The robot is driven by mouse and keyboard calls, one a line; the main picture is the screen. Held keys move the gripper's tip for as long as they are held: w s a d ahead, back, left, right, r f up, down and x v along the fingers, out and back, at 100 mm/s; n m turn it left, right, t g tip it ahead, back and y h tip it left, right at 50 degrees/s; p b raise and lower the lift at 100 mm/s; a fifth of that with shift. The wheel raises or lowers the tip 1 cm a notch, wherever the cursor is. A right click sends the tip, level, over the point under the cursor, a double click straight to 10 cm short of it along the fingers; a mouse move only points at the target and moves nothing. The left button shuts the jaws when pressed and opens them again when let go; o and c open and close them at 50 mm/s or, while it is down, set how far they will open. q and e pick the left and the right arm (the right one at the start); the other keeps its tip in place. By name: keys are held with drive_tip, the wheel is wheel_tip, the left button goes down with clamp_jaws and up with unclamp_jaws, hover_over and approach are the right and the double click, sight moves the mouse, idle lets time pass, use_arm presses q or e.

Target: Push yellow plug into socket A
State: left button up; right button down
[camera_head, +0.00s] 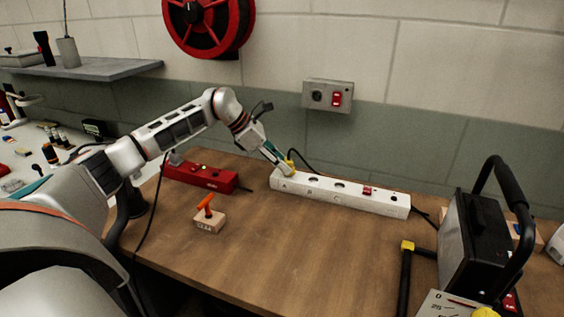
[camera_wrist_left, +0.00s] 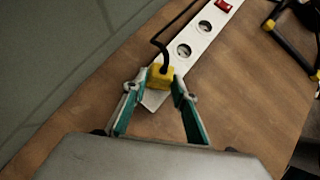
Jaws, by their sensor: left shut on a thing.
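The yellow plug (camera_head: 288,164) is at the left end of the white power strip (camera_head: 340,193) in the head view. In the left wrist view the plug (camera_wrist_left: 160,76) sits over the near end of the strip (camera_wrist_left: 209,32), with its black cord rising from it. My left gripper (camera_head: 284,168) is shut on the plug, with a teal-lined finger on each side. I cannot tell how deep the plug sits in the socket beneath it, which it hides. The other sockets on the strip look empty. My right gripper is not in view.
A red power box (camera_head: 200,176) lies left of the strip. A wooden block with an orange handle (camera_head: 208,216) stands in front of it. A black work lamp (camera_head: 480,240) stands at the right. The table's middle (camera_head: 310,250) is clear.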

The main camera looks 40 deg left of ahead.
use_arm(q)
drive_tip(key=shift+f, duration=0.65)
drive_tip(key=o, duration=1.2)
drive_tip(key=shift+r, duration=0.1)
drive_tip(key=shift+p+v, duration=1)
drive_tip(key=shift+v, duration=1.1)
drive_tip(key=shift+s+a+r, duration=0.15)
drive_tip(key=shift+r, duration=0.15)
drive_tip(key=shift+f, duration=0.1)
